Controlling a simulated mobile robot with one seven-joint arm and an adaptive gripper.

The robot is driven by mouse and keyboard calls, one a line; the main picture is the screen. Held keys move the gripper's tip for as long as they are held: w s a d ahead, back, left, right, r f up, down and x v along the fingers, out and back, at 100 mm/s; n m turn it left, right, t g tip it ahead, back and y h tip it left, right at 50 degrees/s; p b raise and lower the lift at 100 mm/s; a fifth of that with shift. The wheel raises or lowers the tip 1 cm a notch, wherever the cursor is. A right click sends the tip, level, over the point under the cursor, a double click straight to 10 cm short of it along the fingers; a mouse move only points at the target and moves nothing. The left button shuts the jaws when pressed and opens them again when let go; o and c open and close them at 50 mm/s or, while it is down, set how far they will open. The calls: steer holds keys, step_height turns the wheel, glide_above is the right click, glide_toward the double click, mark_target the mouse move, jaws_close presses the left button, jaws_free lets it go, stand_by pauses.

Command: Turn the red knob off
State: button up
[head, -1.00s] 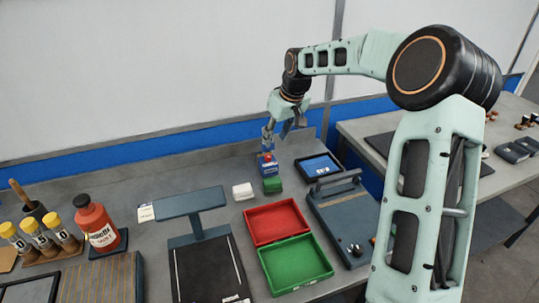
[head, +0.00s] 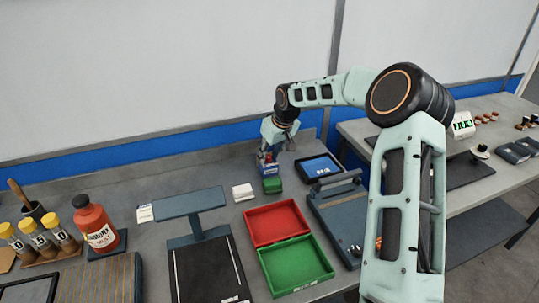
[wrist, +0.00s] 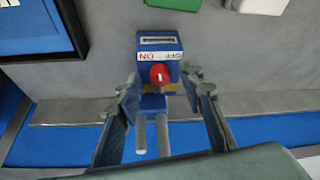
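The red knob (wrist: 159,74) is on the face of a small blue box (wrist: 158,48) under a white label that reads OFF and ON upside down in the wrist view. A pale mark on the knob looks roughly upright there. In the head view the blue box (head: 269,168) stands near the back wall, its knob mostly hidden by my gripper (head: 270,150). My gripper is open, with one finger on each side of the knob in the wrist view. Nothing is between the fingers but the knob's area; I cannot tell whether they touch it.
A green block (head: 272,186) sits in front of the box. A tablet-like blue screen (head: 320,166) lies to its right, a white block (head: 243,192) to its left. Red (head: 277,205) and green (head: 295,262) trays lie nearer. The back wall is close behind.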

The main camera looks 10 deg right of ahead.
jaws_close()
steer(key=shift+a+m+b, duration=0.1)
steer(key=shift+m+b, duration=0.2)
steer(key=shift+b, duration=0.05)
steer(key=shift+a+m+h+b, duration=0.1)
steer(key=shift+m+h+b, duration=0.3)
steer(key=shift+m+b, duration=0.15)
steer(key=m+h+b, duration=0.1)
steer(key=m+b, duration=0.1)
steer(key=m, duration=0.1)
steer(key=shift+a, duration=0.2)
steer(key=m+h+b, duration=0.1)
steer(key=m, duration=0.2)
steer(key=shift+a+m+h+b, duration=0.1)
steer(key=shift+m+h+b, duration=0.15)
steer(key=shift+h+b, duration=0.05)
steer(key=shift+m+h, duration=0.3)
steer(key=shift+m, duration=0.8)
